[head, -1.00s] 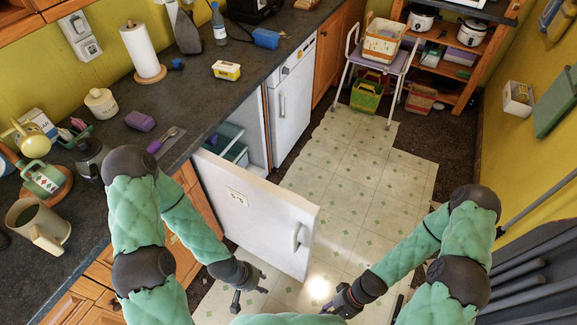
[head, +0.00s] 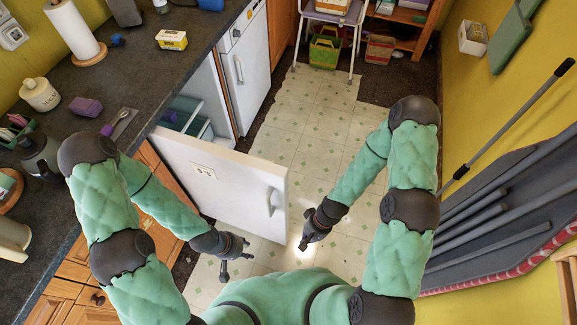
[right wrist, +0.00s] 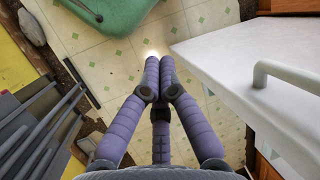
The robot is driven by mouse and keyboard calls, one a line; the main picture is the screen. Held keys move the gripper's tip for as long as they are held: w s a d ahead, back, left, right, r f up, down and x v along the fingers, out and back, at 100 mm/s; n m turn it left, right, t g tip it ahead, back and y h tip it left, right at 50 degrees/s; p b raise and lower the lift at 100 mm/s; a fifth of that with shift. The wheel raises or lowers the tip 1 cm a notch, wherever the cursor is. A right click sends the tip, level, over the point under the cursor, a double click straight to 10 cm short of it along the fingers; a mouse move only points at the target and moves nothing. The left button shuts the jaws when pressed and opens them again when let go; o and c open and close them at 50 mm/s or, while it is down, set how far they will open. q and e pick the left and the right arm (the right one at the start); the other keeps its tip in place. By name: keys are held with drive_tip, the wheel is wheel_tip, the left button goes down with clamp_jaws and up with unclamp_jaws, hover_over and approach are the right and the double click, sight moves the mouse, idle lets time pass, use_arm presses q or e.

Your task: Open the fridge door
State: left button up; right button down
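The white fridge door (head: 225,185) stands swung well out from the counter row, with its handle (head: 272,202) near its free edge. Behind it the fridge interior (head: 195,112) shows, with bluish-green bins. My left gripper (head: 236,268) is low in front of the door, its fingers spread and empty. My right gripper (head: 303,246) is beyond the door's free edge, to the right of the handle and apart from it. In the right wrist view its fingers (right wrist: 160,62) are together with nothing between them; the door (right wrist: 235,65) and handle (right wrist: 290,75) are to their right.
A second white front (head: 245,70) stands beyond the fridge. The dark counter (head: 120,80) holds several kitchen items. The tiled floor (head: 310,125) is clear up to a chair (head: 340,18). A grey barred board (head: 500,215) and a pole (head: 510,120) lean along the right wall.

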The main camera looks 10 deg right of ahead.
drive_tip(key=w+d+m+y+b, duration=0.1)
drive_tip(key=w+d+y+b, duration=0.1)
drive_tip(key=w+y, duration=0.8)
drive_tip(key=w+d+r+t+y+b, duration=0.1)
drive_tip(key=w+d+r+t+y, duration=0.1)
drive_tip(key=w+d+r+t, duration=0.3)
drive_tip(key=w+d+r+t+y+b, duration=0.1)
drive_tip(key=w+d+r, duration=0.25)
drive_tip(key=w, duration=0.35)
drive_tip(key=a+b, duration=0.2)
drive_tip(key=a, duration=1)
drive_tip(key=shift+s+a+n, duration=0.25)
drive_tip(key=shift+s+n, duration=0.05)
drive_tip(key=shift+r, duration=0.1)
